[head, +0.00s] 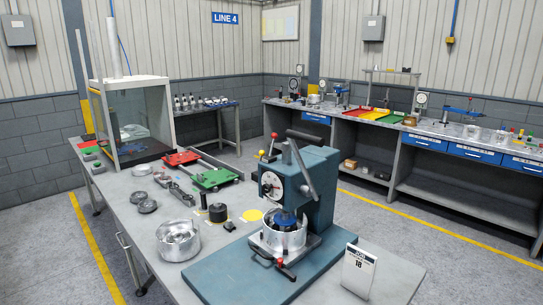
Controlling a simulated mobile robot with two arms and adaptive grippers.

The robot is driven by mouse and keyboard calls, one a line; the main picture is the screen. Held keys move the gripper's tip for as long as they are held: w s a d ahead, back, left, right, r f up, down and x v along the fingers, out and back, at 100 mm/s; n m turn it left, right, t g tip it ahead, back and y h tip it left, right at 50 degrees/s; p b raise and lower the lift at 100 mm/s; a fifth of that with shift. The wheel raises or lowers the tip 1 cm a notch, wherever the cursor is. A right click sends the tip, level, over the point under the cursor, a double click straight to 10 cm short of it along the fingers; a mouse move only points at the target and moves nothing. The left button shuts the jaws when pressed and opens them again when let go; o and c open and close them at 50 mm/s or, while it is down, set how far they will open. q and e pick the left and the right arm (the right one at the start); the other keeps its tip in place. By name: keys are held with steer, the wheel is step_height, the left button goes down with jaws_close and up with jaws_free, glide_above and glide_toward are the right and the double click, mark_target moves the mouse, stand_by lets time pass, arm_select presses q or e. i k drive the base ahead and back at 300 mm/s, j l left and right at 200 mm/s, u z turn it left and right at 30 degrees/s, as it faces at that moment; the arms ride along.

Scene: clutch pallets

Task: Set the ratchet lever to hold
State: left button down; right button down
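A teal bench press (312,195) stands on a blue-green base plate (225,270) on the near table. A black handle with a red end (280,262) sits low at the front. No label shows which one is the ratchet lever. Neither gripper is in view.
A silver cup (284,232) sits under the press. A silver ring-shaped housing (178,240) stands to its left and a white card (358,270) to its right. Red (181,158) and green (214,178) trays and a glass-sided cabinet (140,120) lie farther back.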

mark_target(274, 136)
steer(key=z, duration=0.3)
steer(key=i+j+z, duration=0.15)
steer(key=j+z, duration=0.8)
steer(key=j, duration=0.15)
steer(key=j+z, duration=0.15)
steer(key=j, duration=1.05)
steer(key=k+j+z, duration=0.1)
steer(key=j, duration=1.1)
